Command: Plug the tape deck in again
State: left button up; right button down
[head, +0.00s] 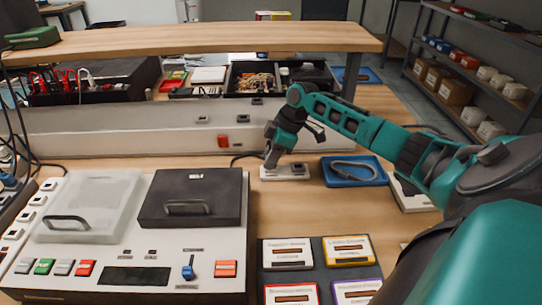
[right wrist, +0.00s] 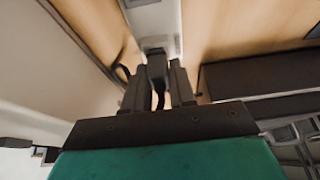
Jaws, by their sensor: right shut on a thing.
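The tape deck (head: 130,262) is the wide white unit at the front left, with a clear lid and a black lid (head: 190,198). A white socket strip (head: 290,172) lies on the bench behind it to the right. My right gripper (head: 271,160) is above the strip's left end. In the right wrist view, its two fingers (right wrist: 159,88) are shut on a black plug (right wrist: 157,68) with a black cable hanging between them. The plug overlaps the white strip (right wrist: 152,22) there; whether it is seated cannot be told. My left gripper is out of view.
A blue tray (head: 352,180) with a grey cable coil lies right of the strip. Labelled cartridges (head: 287,251) sit in a dark holder at the front. A raised wooden shelf (head: 200,42) crosses the back. Some bench is bare between strip and holder.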

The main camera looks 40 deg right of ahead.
jog(key=c, duration=0.8)
grip_release()
jog(key=shift+c, duration=0.2)
jog(key=w+a+r+p+v, duration=0.1)
jog(key=v, duration=1.6)
jog(key=shift+a+r+p, duration=0.2)
jog(key=shift+p, duration=0.1)
